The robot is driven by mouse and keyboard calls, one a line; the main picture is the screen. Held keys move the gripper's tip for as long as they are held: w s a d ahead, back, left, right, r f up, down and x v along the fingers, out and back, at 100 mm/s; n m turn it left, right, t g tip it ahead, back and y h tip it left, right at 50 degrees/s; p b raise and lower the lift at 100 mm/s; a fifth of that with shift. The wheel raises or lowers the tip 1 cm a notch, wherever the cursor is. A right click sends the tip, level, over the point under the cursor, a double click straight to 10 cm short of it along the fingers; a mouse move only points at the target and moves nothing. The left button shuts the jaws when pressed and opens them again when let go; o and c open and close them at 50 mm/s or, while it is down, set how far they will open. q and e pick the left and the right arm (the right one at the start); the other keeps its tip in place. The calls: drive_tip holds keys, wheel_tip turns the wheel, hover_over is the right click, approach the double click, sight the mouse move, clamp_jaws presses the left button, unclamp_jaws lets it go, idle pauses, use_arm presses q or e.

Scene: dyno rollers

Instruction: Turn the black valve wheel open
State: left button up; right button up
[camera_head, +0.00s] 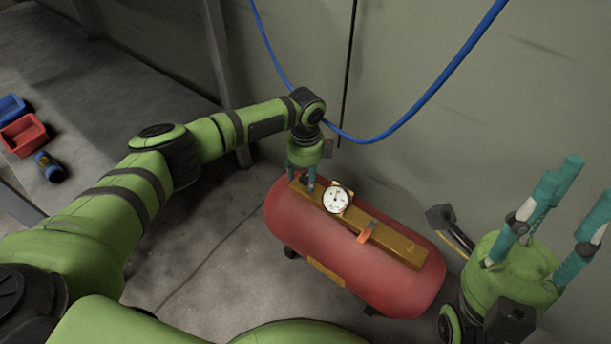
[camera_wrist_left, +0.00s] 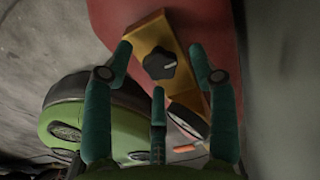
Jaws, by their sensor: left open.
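The black valve wheel (camera_wrist_left: 160,64) is a small lobed knob with a pale mark, set on a brass-coloured block (camera_wrist_left: 150,34) on top of the red tank (camera_head: 350,250). In the head view my left gripper (camera_head: 302,185) points down over the left end of the block and mostly hides the wheel. In the left wrist view my left gripper (camera_wrist_left: 160,72) is open, its teal fingers spread around the wheel with gaps on both sides. My right gripper (camera_head: 568,205) is raised at the right of the head view, fingers apart and empty.
A round white gauge (camera_head: 336,199) and an orange-red lever (camera_head: 366,232) sit along the same block. A blue hose (camera_head: 430,98) hangs on the wall behind. A table at left carries red (camera_head: 23,134) and blue (camera_head: 11,108) bins. Bare floor lies left of the tank.

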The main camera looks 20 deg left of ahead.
use_arm(q)
drive_tip(key=c, duration=1.1)
drive_tip(key=shift+c, duration=0.2)
